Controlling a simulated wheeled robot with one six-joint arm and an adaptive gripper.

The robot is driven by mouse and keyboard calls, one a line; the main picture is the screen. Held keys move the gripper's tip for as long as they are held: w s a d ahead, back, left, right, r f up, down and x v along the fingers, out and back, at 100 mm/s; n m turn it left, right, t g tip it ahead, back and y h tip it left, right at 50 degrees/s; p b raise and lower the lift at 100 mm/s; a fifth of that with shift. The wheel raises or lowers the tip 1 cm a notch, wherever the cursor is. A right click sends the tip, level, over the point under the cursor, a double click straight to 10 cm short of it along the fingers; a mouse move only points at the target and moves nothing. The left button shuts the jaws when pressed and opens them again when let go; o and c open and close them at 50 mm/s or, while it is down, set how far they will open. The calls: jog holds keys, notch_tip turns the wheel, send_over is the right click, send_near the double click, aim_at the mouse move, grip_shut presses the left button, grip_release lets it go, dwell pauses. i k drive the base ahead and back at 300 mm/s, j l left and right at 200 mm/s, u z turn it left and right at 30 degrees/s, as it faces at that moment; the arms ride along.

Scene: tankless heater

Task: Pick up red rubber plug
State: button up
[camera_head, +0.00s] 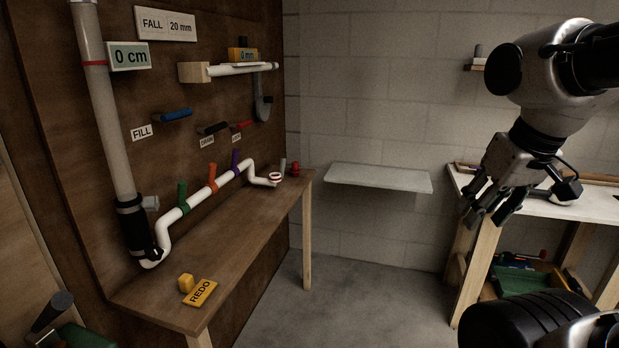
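The red plug (295,169) is a small upright red piece at the far right end of the brown wooden bench. It stands just right of a small grey piece (283,165) and close to the open end of the white pipe. My gripper (487,212) hangs in the air at the right side of the view, pointing down and left. Its dark fingers are spread apart with nothing seen between them. It is well to the right of the red plug and far from touching it.
The white pipe (198,196) with green, orange and purple handles runs along the bench (235,235). A pale wall shelf (378,179) and a white-topped table (480,201) stand right. Grey floor is clear between.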

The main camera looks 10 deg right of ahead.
aim_at(295, 172)
jog(key=i+l+u, duration=0.15)
jog(key=i+l, duration=0.15)
jog(key=i+l+u, duration=0.15)
jog(key=i+l, duration=0.2)
jog(key=i+l+u, duration=0.2)
jog(key=i+l, duration=0.15)
jog(key=i+l+u, duration=0.15)
jog(key=i+l, duration=0.2)
jog(key=i+l+u, duration=0.15)
jog(key=i+l, duration=0.15)
jog(key=l, duration=0.25)
jog(key=i+l+u, duration=0.15)
jog(key=l, duration=0.35)
jog(key=i, duration=0.1)
